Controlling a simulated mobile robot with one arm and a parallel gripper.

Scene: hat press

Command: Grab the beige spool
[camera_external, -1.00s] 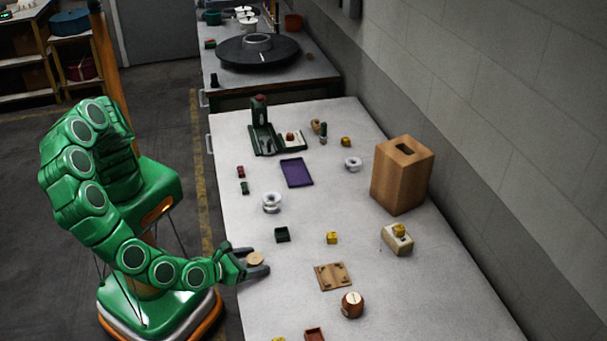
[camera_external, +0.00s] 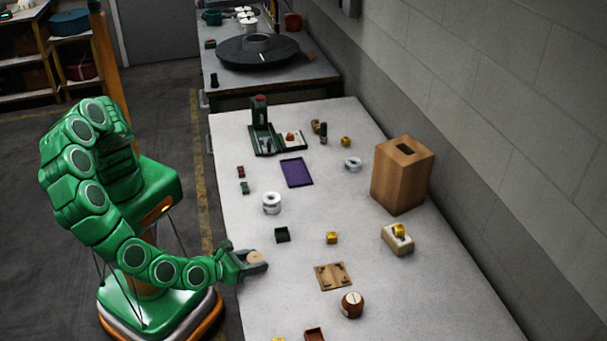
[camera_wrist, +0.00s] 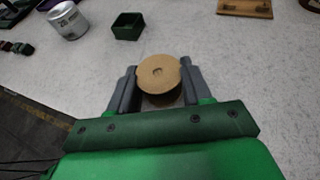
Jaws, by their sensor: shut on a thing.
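The beige spool (camera_external: 254,257) is a small round piece with a dimple in the middle of its top. It sits between the two grey fingers of my gripper (camera_external: 256,262), near the left edge of the white table (camera_external: 330,305). In the wrist view the spool (camera_wrist: 158,73) is upright, with a finger of my gripper (camera_wrist: 157,88) against each side. My gripper is shut on it. The spool's underside is hidden, so I cannot tell whether it touches the table.
A dark green box (camera_external: 282,234) and a white can (camera_external: 271,203) stand behind the spool. A wooden plate (camera_external: 333,276) and a brown round pot (camera_external: 352,305) are to the right. A tall wooden box (camera_external: 402,175) stands near the wall.

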